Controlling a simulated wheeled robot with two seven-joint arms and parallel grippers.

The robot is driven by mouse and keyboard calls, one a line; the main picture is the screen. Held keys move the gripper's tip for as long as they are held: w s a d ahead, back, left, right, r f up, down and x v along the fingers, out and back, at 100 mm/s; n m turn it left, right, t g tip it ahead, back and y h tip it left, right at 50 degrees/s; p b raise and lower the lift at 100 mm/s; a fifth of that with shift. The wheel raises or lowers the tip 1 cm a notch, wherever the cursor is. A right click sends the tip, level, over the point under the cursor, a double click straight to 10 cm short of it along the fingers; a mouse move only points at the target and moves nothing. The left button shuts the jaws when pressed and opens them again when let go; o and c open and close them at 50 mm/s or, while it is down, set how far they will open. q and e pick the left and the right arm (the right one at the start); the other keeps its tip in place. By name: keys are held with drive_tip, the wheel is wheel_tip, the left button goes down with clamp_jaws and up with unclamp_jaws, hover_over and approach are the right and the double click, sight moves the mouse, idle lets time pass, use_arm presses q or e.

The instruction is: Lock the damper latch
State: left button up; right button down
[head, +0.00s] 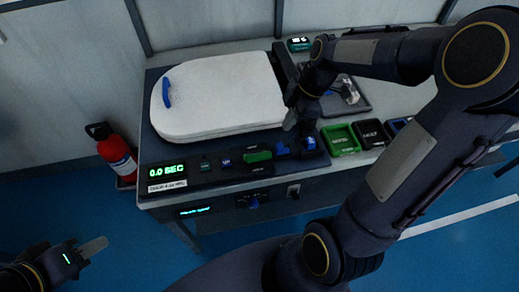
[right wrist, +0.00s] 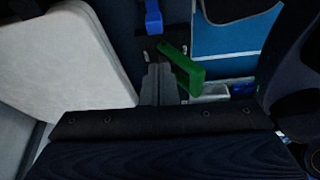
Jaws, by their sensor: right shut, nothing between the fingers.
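A green lever (right wrist: 185,68) shows in the right wrist view, tilted on a dark mount, with a blue handle (right wrist: 153,18) beyond it. In the head view a green piece (head: 258,156) and a blue piece (head: 282,149) sit on the dark front strip of the bench. I cannot tell for certain which is the damper latch. My right gripper (head: 292,124) points down over the strip's right part. In its wrist view the fingers (right wrist: 158,85) are shut and empty, close beside the green lever; contact is unclear. My left gripper (head: 92,248) hangs low at the left, away from the bench.
A display reading 0.0 SEC (head: 166,171) stands at the front left. Green (head: 341,138), black (head: 371,132) and blue trays line the right. A red extinguisher (head: 116,155) stands at the left.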

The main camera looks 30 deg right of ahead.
sight(280, 147)
drive_tip(key=shift+w+f+n, duration=0.2)
drive_tip(key=shift+f+n, duration=0.15)
drive_tip(key=shift+n, duration=0.05)
drive_tip(key=x, duration=1)
drive_tip(key=shift+s+p, duration=0.1)
drive_tip(key=shift+p, duration=0.2)
drive_tip(key=shift+d+f+b, duration=0.15)
drive_tip(key=shift+d+b, duration=0.05)
drive_tip(key=shift+b, duration=0.1)
drive_tip(key=shift+s+d+b, duration=0.25)
drive_tip(key=shift+d+b, duration=0.55)
drive_tip(key=shift+d, duration=0.15)
